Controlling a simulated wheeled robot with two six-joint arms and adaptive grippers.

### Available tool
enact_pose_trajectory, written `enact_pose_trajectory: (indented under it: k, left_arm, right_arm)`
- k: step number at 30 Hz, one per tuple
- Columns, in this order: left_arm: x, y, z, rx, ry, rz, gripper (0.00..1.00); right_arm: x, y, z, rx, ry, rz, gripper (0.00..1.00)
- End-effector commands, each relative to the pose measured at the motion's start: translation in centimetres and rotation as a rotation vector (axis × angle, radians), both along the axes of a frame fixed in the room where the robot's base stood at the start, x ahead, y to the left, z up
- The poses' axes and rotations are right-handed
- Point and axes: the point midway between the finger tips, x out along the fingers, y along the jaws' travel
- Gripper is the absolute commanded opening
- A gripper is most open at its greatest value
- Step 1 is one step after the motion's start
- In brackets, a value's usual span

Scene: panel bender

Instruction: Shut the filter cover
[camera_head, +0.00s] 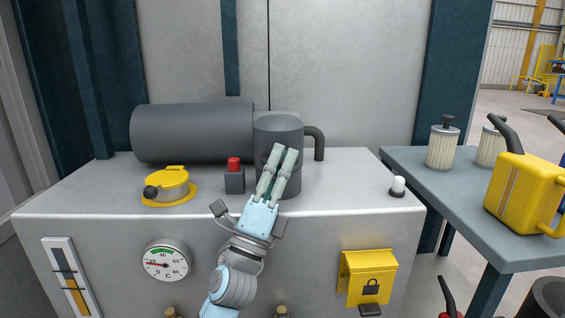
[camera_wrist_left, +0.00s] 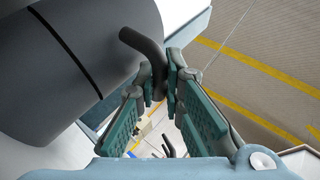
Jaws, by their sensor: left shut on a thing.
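A dark grey upright cylinder (camera_head: 278,123) stands on the machine's pale top, in front of a lying grey cylinder (camera_head: 190,133). A grey round body with a dark seam (camera_wrist_left: 85,50) fills the left of the wrist view. I cannot tell clearly which part is the filter cover. My left gripper (camera_head: 283,152) is in front of the upright cylinder and hides part of its face. In the wrist view my left gripper (camera_wrist_left: 157,88) is shut on a dark bent handle (camera_wrist_left: 143,43) beside the round body. My right gripper is not in view.
A red button (camera_head: 234,164), a yellow cap (camera_head: 170,184) and a white knob (camera_head: 398,185) are on the top. A side table (camera_head: 430,183) at the right bears pale filters (camera_head: 442,148) and a yellow can (camera_head: 525,190). A yellow lock box (camera_head: 367,277) is on the front.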

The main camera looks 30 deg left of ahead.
Motion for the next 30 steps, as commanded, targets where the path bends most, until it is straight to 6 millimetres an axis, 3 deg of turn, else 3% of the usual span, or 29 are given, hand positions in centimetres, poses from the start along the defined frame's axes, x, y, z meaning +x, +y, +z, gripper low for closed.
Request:
enact_pose_trajectory:
  k: [7, 8, 9, 19, 30]
  left_arm:
    - [0.1, 0.0, -0.5, 0.0, 0.009, 0.0, 0.0]
    - [0.1, 0.0, -0.5, 0.0, 0.009, -0.001, 0.14]
    - [0.1, 0.0, -0.4, 0.0, 0.009, -0.001, 0.18]
    - [-0.1, 0.0, -0.5, -0.001, 0.007, -0.001, 0.18]
    - [-4.4, 0.0, -5.0, 0.003, 0.012, 0.003, 0.18]
  right_arm:
    - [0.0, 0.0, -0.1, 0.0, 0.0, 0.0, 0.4]
    - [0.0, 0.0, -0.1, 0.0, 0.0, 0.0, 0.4]
    - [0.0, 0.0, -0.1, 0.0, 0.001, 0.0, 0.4]
    - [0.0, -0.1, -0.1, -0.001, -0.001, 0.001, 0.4]
    - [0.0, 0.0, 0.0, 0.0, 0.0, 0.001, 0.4]
